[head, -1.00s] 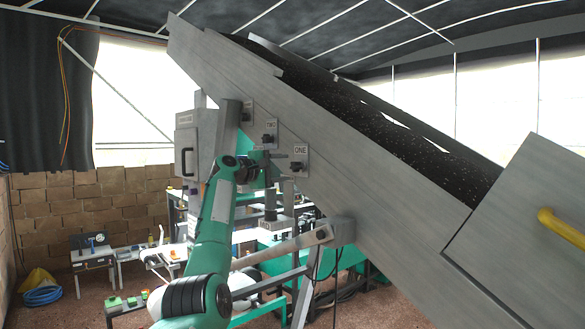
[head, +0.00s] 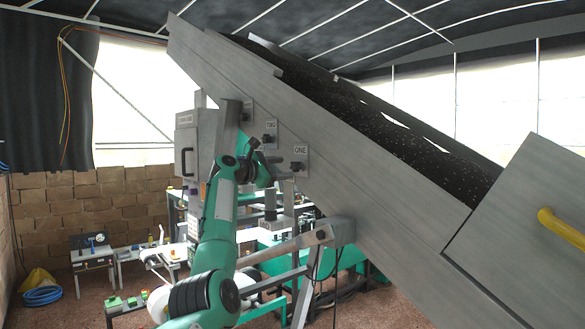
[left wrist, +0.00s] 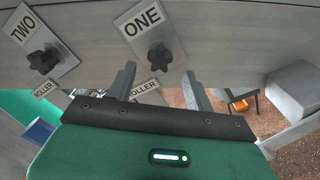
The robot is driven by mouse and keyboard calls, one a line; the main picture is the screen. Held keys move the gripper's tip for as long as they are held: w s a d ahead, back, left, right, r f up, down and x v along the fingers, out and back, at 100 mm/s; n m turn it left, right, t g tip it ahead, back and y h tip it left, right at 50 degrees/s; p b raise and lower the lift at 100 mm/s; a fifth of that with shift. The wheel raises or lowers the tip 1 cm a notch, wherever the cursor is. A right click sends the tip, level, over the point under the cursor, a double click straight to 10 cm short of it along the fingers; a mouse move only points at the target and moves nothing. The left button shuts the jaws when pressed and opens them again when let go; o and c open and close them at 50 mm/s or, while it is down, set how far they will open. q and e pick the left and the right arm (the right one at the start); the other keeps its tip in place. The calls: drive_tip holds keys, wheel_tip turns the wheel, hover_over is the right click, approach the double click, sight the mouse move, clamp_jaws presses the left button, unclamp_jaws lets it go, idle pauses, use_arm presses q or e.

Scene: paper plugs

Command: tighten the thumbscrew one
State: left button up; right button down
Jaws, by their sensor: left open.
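Thumbscrew one (head: 297,166) is a dark star-shaped knob on a pale plate labelled ONE (head: 301,151), on the side of the sloping conveyor. In the left wrist view the knob (left wrist: 159,57) shows just beyond the fingertips, roughly midway between the fingers. My left gripper (left wrist: 160,72) is open, its two grey fingers apart and pointing toward the plate, with nothing between them that I can see held. In the head view my left gripper (head: 277,160) is near the plate, just left of the knob, and its fingers are hard to make out. My right gripper is not in view.
Thumbscrew two (head: 267,138) sits up and left on its own plate, also in the left wrist view (left wrist: 43,60). A grey box (head: 187,145) is fixed further left. A support beam (head: 290,245) and green benches lie below. The conveyor side (head: 370,215) fills the right.

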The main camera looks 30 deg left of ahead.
sight(293, 167)
use_arm(q)
drive_tip(key=shift+w, duration=0.1)
drive_tip(key=shift+x, duration=1.7)
drive_tip(key=shift+w, duration=0.15)
drive_tip(key=shift+d, duration=0.1)
drive_tip(key=shift+c, duration=0.4)
drive_tip(key=c, duration=0.8)
drive_tip(key=shift+c, duration=0.3)
